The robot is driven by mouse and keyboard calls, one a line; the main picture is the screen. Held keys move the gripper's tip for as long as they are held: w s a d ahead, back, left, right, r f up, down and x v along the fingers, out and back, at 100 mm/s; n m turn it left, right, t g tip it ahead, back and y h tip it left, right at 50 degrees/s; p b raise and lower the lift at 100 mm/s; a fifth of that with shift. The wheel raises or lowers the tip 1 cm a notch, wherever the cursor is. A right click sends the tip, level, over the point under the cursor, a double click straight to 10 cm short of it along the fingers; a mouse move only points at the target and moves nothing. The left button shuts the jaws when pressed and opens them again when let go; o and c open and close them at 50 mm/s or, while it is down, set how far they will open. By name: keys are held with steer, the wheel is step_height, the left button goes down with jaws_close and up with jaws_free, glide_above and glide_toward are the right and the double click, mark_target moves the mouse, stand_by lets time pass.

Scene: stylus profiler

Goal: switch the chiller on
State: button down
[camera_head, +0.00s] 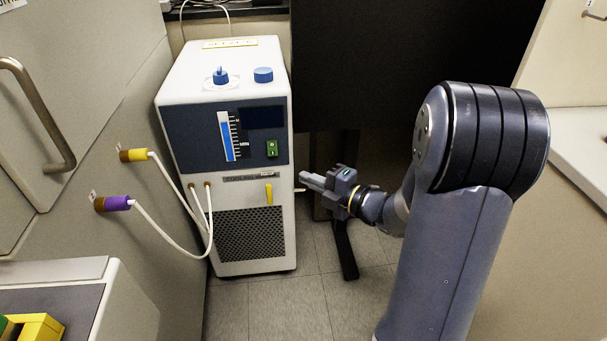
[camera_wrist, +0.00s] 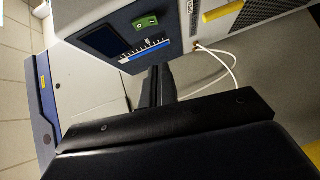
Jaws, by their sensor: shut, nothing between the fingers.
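The chiller (camera_head: 225,180) is a white box with a dark blue front panel, standing on the floor left of centre. A small green rocker switch (camera_head: 272,149) with markings sits at the right of that panel, below a dark display (camera_head: 264,117). The wrist view shows the green switch (camera_wrist: 145,21) at the top, beside the blue level gauge (camera_wrist: 146,50). My gripper (camera_head: 303,181) is shut and empty. In the head view it appears just right of the chiller's front, lower than the switch. I cannot tell its exact distance from the panel.
A yellow handle (camera_head: 268,194) and a dark grille are on the chiller's lower front. White hoses (camera_head: 176,243) run from it to a yellow and a purple fitting (camera_head: 117,203) on the left wall. Blue caps (camera_head: 263,75) sit on top. Floor is clear in front.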

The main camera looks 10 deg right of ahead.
mark_target(270, 155)
steer(key=shift+w+a+f+b, duration=0.2)
steer(key=shift+w+a+b, duration=0.25)
steer(key=shift+w+a, duration=0.85)
steer(key=shift+w+a+f+b, duration=0.25)
steer(key=shift+w+a+b, duration=0.2)
steer(key=shift+w, duration=1.65)
steer(key=shift+w+a+f+b, duration=0.2)
steer(key=shift+w+a+b, duration=0.2)
steer(key=shift+w+a, duration=0.95)
steer(key=shift+w+d, duration=0.35)
steer(key=shift+d, duration=0.05)
steer(key=shift+w+f, duration=0.1)
steer(key=shift+w, duration=0.1)
